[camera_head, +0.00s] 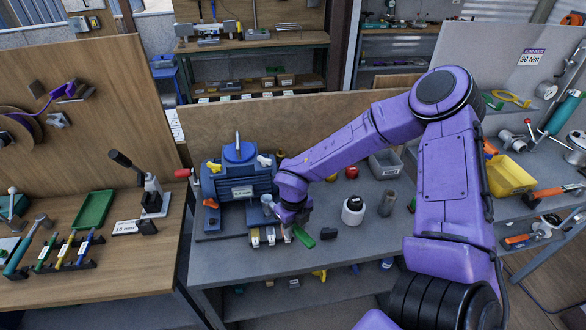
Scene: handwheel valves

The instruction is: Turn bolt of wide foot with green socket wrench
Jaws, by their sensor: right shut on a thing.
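My right arm reaches in from the right, and its purple gripper (291,212) is at the right front of a blue motor (238,184) on the grey bench. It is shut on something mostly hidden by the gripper. A green bar (303,237), which looks like the handle of the green socket wrench, sticks out below it toward the front right. Small labelled blocks (256,238) stand in front of the motor, just left of the gripper. I cannot tell which part is the wide foot, and its bolt cannot be made out. My left gripper is not in view.
A white jar (353,210), a dark cylinder (388,203) and a small black block (328,233) stand right of the gripper. A toggle clamp (150,190), a green tray (94,210) and a rack of coloured-handled tools (66,252) are on the left wooden bench.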

